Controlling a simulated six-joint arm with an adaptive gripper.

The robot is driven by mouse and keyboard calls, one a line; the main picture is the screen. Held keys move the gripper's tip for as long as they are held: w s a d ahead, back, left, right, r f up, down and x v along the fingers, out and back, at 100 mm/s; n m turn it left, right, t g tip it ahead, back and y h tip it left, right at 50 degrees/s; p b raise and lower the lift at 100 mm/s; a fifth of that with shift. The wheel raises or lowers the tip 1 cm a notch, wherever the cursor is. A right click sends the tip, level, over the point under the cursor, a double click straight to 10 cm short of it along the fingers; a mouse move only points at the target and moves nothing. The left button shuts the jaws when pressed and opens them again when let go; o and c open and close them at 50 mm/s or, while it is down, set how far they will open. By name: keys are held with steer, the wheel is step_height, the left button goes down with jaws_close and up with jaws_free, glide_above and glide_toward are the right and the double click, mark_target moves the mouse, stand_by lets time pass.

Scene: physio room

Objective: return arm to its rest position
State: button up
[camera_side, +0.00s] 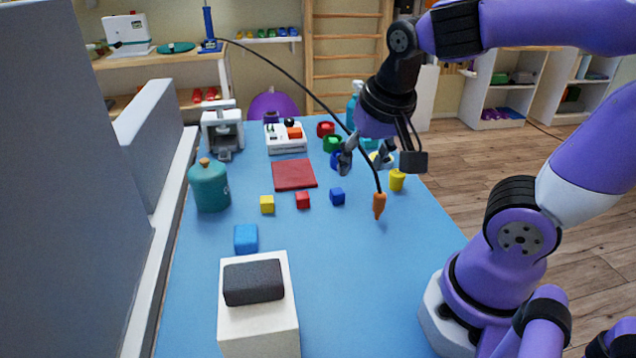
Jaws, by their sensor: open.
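My gripper (367,152) hangs above the right side of the blue table (325,260), fingers pointing down and spread open. I see nothing held between the fingers. My purple arm comes in from the right and arches over the table to it. A black cable with an orange tip (379,205) passes in front of the gripper.
A teal jar (209,186) stands left. A white block (259,325) bearing a dark pad (253,282) stands in front. The front right table area is clear.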

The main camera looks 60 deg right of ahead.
steer(key=a+n, duration=0.1)
steer(key=n, duration=0.1)
steer(key=a+r+n+t+y, duration=0.1)
steer(key=a+n, duration=0.1)
steer(key=n, duration=0.1)
steer(key=s+a+n+t+y, duration=0.1)
steer(key=n, duration=0.1)
steer(key=shift+s+a+r+n, duration=0.1)
steer(key=shift+a+r+n, duration=0.1)
steer(key=shift+n, duration=0.2)
stand_by(0.6)
